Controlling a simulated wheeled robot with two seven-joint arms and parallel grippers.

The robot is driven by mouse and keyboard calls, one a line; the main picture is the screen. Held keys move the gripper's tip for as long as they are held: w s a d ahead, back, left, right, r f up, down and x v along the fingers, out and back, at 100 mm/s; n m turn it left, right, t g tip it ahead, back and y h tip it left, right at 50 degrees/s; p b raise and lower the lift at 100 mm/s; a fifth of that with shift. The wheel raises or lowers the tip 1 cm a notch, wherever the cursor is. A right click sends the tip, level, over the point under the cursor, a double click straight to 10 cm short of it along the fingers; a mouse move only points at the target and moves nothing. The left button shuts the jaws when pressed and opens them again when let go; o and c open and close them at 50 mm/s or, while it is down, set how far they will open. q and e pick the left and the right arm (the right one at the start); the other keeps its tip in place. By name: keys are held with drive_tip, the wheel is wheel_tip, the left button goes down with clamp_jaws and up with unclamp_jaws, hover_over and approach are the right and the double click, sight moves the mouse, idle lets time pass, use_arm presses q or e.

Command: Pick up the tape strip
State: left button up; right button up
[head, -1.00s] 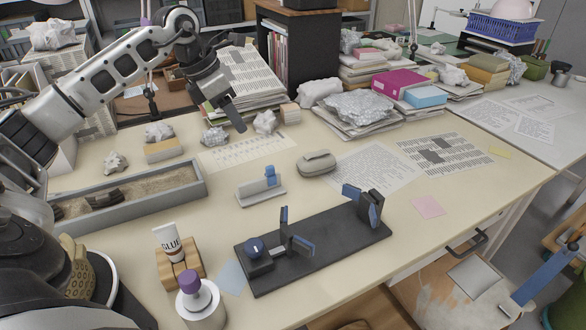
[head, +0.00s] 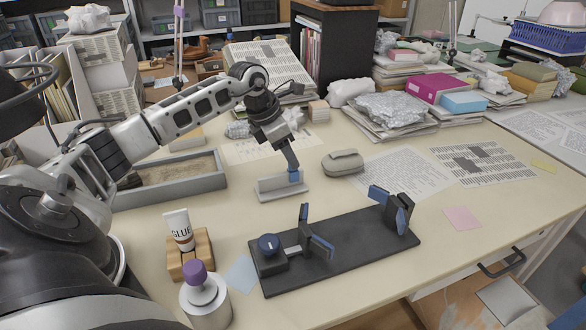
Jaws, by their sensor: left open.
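The tape strip (head: 295,177) is a small blue piece standing upright at the right end of a pale grey holder (head: 272,189) on the desk. My left gripper (head: 293,168) points down right at the strip, its dark fingers overlapping the strip's top in the head view. It is open. The fingers partly hide the strip, and I cannot tell whether they touch it. The strip still stands at the holder. My right gripper is out of view.
A black clamp fixture (head: 345,252) lies in front. A glue tube (head: 178,229) in a wooden block and a purple-topped bottle (head: 205,295) stand front left. A grey case (head: 343,162) sits right of the holder. A sand tray (head: 215,184) lies left.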

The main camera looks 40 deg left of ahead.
use_arm(q)
drive_tip(key=x, duration=0.5)
drive_tip(key=shift+a+f, duration=0.25)
drive_tip(key=shift+a, duration=0.05)
drive_tip(key=c, duration=0.8)
